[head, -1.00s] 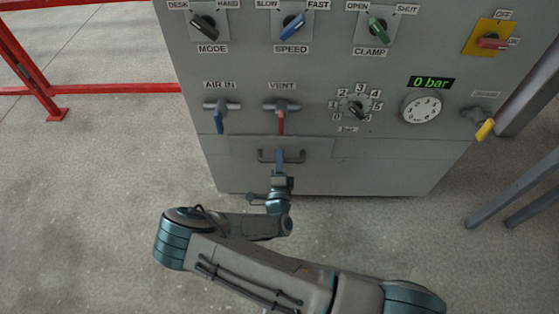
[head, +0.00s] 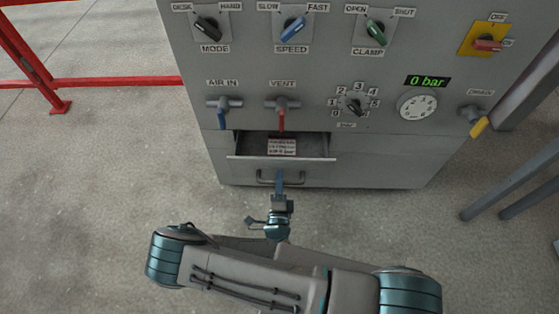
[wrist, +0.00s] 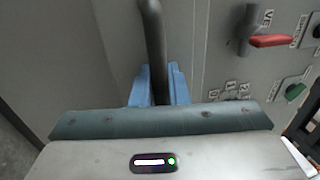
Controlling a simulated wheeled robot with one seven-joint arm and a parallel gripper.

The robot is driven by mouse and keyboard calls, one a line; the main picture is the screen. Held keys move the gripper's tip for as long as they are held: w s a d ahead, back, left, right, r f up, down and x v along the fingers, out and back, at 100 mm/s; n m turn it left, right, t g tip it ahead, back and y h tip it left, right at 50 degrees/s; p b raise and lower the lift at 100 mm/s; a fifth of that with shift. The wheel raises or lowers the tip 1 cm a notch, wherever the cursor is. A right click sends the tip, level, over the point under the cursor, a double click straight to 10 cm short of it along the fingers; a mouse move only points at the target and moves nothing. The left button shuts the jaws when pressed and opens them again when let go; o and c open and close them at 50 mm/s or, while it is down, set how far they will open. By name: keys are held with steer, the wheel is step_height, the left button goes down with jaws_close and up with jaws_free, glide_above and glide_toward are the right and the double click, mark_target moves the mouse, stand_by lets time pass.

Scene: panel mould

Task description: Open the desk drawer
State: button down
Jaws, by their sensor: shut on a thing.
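The desk drawer (head: 237,166) is the grey drawer low in the panel desk, below the vent valve. It is pulled out part of the way, and its inside shows. A label plate with red and dark writing (head: 282,146) lies inside. The drawer's dark bar handle (head: 262,180) is on its front. My gripper (head: 280,180) is at the middle of the handle, its blue fingers shut on it. In the wrist view the handle bar (wrist: 152,40) runs between the two blue fingers (wrist: 159,85).
Above the drawer are the air-in valve (head: 222,118), the vent valve with a red lever (head: 282,118) and several knobs. The gauge display reads 0 bar (head: 427,81). A red rail (head: 120,81) stands at left, grey legs (head: 510,185) at right. The floor in front is clear.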

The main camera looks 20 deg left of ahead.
steer(key=r+p+v, duration=0.1)
steer(key=v, duration=0.8)
steer(key=shift+s+r, duration=0.25)
steer(key=shift+r, duration=0.1)
steer(key=shift+d, duration=0.1)
steer(key=c, duration=1.5)
jaws_free()
steer(key=shift+s, duration=0.1)
steer(key=p+v, duration=0.1)
steer(key=v, duration=1.2)
steer(key=shift+s+p, duration=0.3)
steer(key=shift+s, duration=0.05)
